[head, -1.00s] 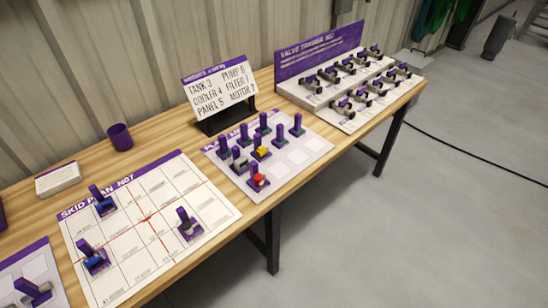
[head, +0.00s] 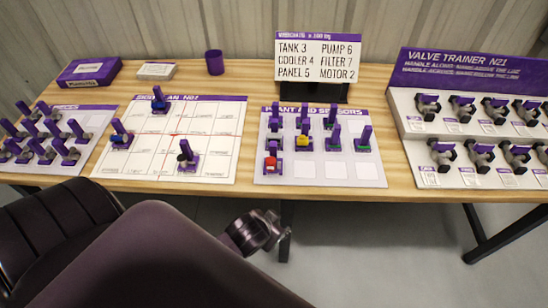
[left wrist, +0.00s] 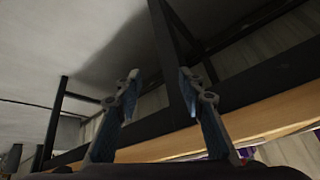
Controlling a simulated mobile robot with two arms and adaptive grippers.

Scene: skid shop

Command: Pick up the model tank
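Small models with purple upright tabs stand on the boards; I cannot tell for sure which is the tank. On the plant and sensors board (head: 347,172) are a red model (head: 271,165), a yellow model (head: 303,140) and several greenish ones. On the skid plan board (head: 222,143) are two blue models (head: 158,103) (head: 121,137) and a dark grey one (head: 187,158). My left gripper (head: 279,232) is in front of the table's front edge, below the boards. In the left wrist view its fingers (left wrist: 160,78) are apart with nothing between them. My right gripper is out of view.
A sign (head: 313,58) stands behind the plant board. A purple cup (head: 214,62), a white box (head: 155,70) and a purple box (head: 90,72) are at the back. A valve trainer (head: 475,83) fills the right. Another board of models (head: 92,117) is at left. Table legs are near my gripper.

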